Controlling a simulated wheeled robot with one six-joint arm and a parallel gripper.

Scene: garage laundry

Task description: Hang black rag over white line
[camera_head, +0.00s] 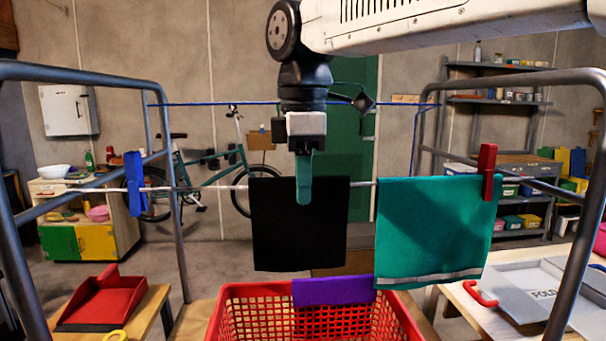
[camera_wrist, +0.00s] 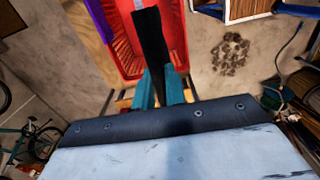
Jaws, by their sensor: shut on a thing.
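The black rag (camera_head: 272,225) hangs flat and upright in the middle of the head view, its top edge level with the white line (camera_head: 220,187). The line runs out on both sides of the rag and is hidden where the rag covers it. I cannot tell whether part of the rag hangs behind the line. My gripper (camera_head: 304,195) points down, its teal fingers shut on the rag's upper middle. In the wrist view, the rag (camera_wrist: 151,40) shows as a narrow dark strip running from between the fingertips (camera_wrist: 159,74).
A teal cloth (camera_head: 435,230) hangs right of the rag, with a red clothespin (camera_head: 487,170). A blue clothespin (camera_head: 134,183) sits on the line at left. A red basket (camera_head: 255,310) with a purple cloth (camera_head: 332,290) over its rim stands below. Metal frames flank both sides.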

